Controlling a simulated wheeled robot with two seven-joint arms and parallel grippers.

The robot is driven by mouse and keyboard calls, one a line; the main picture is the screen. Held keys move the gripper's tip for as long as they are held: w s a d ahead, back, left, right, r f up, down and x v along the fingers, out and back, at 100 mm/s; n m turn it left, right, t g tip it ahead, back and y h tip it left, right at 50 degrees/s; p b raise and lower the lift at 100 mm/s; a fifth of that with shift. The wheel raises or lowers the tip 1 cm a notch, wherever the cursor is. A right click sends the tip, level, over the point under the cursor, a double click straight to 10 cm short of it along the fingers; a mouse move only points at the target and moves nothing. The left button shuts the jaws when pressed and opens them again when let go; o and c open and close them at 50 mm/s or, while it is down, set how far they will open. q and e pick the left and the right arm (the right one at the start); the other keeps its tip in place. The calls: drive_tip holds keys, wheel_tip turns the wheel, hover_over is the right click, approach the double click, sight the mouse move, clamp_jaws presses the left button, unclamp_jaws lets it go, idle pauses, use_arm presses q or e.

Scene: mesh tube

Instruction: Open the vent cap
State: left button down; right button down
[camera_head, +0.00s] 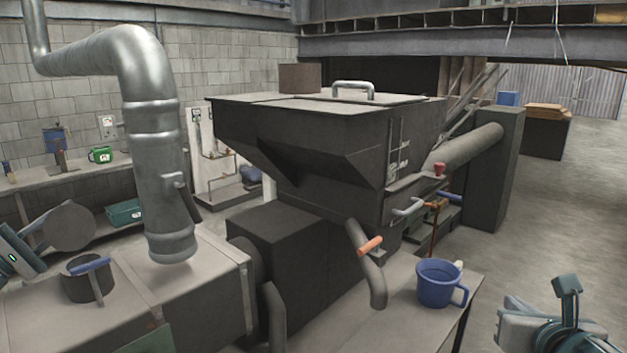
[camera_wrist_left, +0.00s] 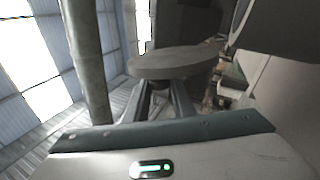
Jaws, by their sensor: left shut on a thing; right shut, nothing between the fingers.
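A round grey disc, which looks like the vent cap (camera_head: 68,226), is held tilted at the left of the head view. My left gripper (camera_head: 36,240) is shut on it at its lower left side. In the left wrist view the cap (camera_wrist_left: 175,61) lies across the ends of the fingers (camera_wrist_left: 165,100). My right gripper (camera_head: 567,300) is shut and empty at the lower right.
A large metal pipe (camera_head: 150,120) comes down right of the stub. A dark hopper (camera_head: 310,130) fills the middle. A blue mug (camera_head: 438,284) stands on a bench at the right, near an orange-handled pipe (camera_head: 370,246). A shelf (camera_head: 80,180) runs along the back left wall.

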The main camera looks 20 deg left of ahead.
use_arm(q)
drive_tip(key=shift+w+a+f+n+y, duration=0.1)
drive_tip(key=shift+a+n+y, duration=0.1)
drive_tip(key=shift+n+y, duration=0.25)
drive_tip(key=c, duration=1.8)
unclamp_jaws()
drive_tip(key=shift+o, duration=0.2)
drive_tip(key=shift+w, duration=0.1)
drive_tip(key=shift+f, duration=0.2)
